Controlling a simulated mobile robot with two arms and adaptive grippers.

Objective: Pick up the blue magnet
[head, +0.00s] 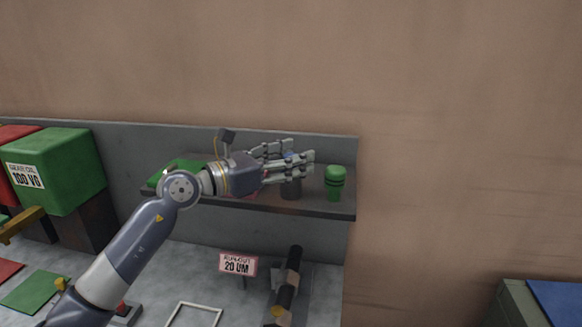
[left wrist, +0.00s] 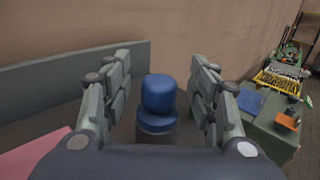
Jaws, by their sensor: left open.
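The blue magnet (left wrist: 158,95), a rounded blue knob on a collar with a darker base, stands upright on the shelf. In the left wrist view it is between the two spread fingers of my left gripper (left wrist: 163,75), with a gap on each side. In the head view my left gripper (head: 300,163) reaches over the shelf from the left, open. Its fingers hide most of the magnet there; only a bit of blue shows between them, with a dark base (head: 291,190) below. My right gripper is not in view.
A green knob of similar shape (head: 335,183) stands on the grey shelf (head: 310,207), just right of my fingers. A green box (head: 65,170) stands at the left. A pink sign (head: 238,263) and a dark cylindrical tool (head: 289,280) are on the bench below.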

